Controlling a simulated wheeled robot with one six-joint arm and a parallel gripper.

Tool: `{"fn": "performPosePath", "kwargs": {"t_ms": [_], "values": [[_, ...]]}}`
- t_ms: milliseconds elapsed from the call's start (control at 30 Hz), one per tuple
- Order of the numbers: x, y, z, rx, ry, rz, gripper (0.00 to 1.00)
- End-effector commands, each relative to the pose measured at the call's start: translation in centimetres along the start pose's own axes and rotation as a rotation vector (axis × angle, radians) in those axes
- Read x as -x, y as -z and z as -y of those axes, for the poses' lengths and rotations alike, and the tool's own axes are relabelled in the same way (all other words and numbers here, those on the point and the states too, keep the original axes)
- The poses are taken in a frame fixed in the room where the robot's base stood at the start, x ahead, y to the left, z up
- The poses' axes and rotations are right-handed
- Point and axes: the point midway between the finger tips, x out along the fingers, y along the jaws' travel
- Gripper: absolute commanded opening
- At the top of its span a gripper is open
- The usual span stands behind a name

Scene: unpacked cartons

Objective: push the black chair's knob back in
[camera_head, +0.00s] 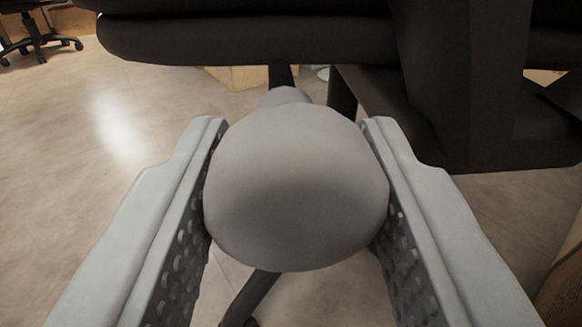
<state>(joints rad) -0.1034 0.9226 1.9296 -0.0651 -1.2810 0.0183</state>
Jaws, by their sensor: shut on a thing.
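The knob (296,185) is a large, smooth, grey rounded end that fills the middle of the view. My gripper (296,165) has one grey finger on each side of it and is shut on it. A narrower part of the knob shows behind its round end, leading towards the black chair (250,38). The chair's dark padded seat spans the top of the view, above and behind the knob. How far the knob stands out from the chair is hard to tell, as its round end hides most of the stem.
A dark bulky part (460,90) stands close behind at the right. Another office chair (38,38) stands far off at the top left. A brown wooden surface (565,265) is at the right edge. The pale floor (110,130) is open at the left.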

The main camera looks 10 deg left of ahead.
Motion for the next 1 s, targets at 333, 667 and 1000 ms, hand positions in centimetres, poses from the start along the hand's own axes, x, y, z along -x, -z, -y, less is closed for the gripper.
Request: {"fn": "performPosePath", "kwargs": {"t_ms": [333,667,1000], "values": [[0.0,0.1,-0.1,0.0,-0.002,-0.001,0.58],[0.0,0.0,-0.1,0.0,-0.001,-0.001,0.58],[2.9,0.0,-0.1,0.0,-0.002,0.0,0.58]]}}
